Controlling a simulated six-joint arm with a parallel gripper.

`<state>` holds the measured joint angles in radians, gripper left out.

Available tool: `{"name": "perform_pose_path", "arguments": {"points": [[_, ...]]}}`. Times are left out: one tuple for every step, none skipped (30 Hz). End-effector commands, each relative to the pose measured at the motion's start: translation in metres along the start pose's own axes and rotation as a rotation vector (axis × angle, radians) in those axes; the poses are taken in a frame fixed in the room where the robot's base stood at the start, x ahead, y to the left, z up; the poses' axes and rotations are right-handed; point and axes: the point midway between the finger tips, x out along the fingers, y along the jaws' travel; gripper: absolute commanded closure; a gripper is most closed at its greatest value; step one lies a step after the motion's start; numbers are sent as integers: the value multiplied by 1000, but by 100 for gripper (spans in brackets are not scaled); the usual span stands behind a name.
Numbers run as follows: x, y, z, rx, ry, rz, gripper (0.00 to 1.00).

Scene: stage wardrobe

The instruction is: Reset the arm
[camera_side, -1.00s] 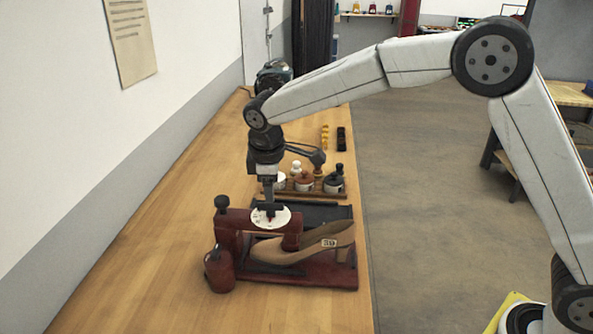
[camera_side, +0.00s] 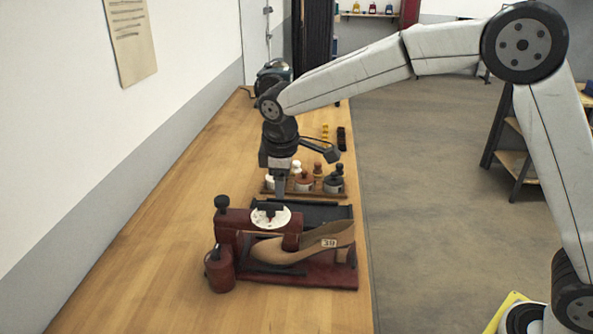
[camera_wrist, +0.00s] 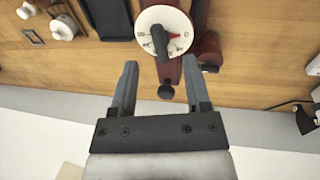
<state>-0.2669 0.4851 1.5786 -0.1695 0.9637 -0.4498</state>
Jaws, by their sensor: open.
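My gripper (camera_side: 280,187) points down above the red shoe-stretcher machine and is empty. In the wrist view my gripper (camera_wrist: 167,80) shows two fingers spread wide apart with nothing between them. A white round dial (camera_side: 258,217) with a dark knob sits on top of the red machine (camera_side: 234,222), below the fingers. The dial also shows in the wrist view (camera_wrist: 150,20), just beyond the fingertips, with a red mark and letters on its face. A tan shoe form (camera_side: 290,247) with a "39" label lies in the machine.
The bench (camera_side: 150,245) left of the machine is clear. A wall (camera_side: 90,140) borders the bench on the left.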

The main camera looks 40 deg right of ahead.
Motion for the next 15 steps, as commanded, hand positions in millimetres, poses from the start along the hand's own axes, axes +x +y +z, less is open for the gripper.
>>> {"name": "perform_pose_path", "arguments": {"points": [[2, -1, 10, 30, 3, -5, 39], [4, -1, 16, 49, 7, -7, 39], [6, -2, 24, 77, 12, -10, 39], [8, -4, 30, 99, 16, -14, 39], [10, -5, 37, 121, 21, -17, 39], [12, -7, 46, 154, 26, -21, 39], [14, -8, 53, 176, 30, -23, 39], [16, -10, 60, 201, 34, -26, 39], [19, -13, 70, 232, 39, -30, 39], [21, -15, 77, 258, 43, -32, 39], [23, -17, 84, 282, 47, -35, 39], [25, -20, 93, 315, 52, -38, 39], [27, -23, 100, 339, 56, -40, 39], [29, -25, 107, 364, 60, -42, 39], [32, -29, 117, 396, 64, -46, 39]]}}
